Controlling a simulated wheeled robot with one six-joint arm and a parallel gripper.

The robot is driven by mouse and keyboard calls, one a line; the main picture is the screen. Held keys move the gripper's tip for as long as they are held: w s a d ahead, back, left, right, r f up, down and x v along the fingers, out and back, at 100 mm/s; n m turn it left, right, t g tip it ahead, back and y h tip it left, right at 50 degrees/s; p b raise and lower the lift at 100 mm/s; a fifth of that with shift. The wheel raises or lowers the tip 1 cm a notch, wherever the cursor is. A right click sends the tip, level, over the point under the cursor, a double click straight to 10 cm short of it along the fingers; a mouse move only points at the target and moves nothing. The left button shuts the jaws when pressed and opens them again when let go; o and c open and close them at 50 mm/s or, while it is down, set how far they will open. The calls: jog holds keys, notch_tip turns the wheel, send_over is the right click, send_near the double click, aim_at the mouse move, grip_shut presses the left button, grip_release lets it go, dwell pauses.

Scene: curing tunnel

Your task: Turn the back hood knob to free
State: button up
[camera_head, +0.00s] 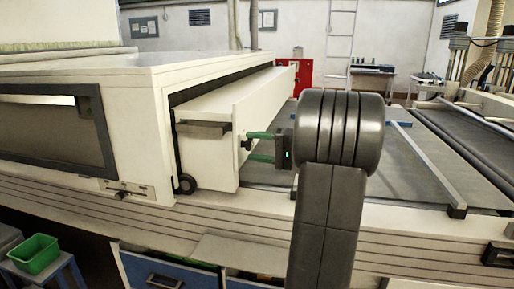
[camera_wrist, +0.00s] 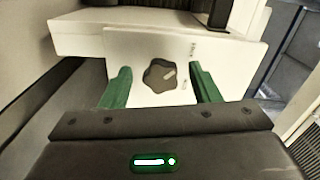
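The back hood knob (camera_wrist: 159,76) is a dark, lobed knob with a light pointer line on a white panel (camera_wrist: 205,50). The line points toward the upper right, and the small lettering beside the knob is too blurred to read. In the head view, the knob (camera_head: 245,144) shows as a small dark shape on the end of the white hood (camera_head: 215,112). My gripper (camera_wrist: 160,71) is open, with one green finger on each side of the knob and a gap on both sides. My gripper also shows in the head view (camera_head: 249,147), reaching the panel from the right.
A white ledge (camera_wrist: 80,35) juts out above the knob panel. Another small knob (camera_head: 122,195) is on the tunnel's lower front. A conveyor bed (camera_head: 415,165) with metal rails lies to the right. A green bin (camera_head: 34,253) stands at lower left.

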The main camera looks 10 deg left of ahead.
jog(key=d, duration=1.3)
jog(key=shift+s+d+p, duration=0.25)
jog(key=shift+d+p, duration=0.15)
jog(key=a, duration=1.4)
jog(key=shift+w+b, duration=0.25)
jog(key=shift+b, duration=0.1)
jog(key=shift+d, duration=0.2)
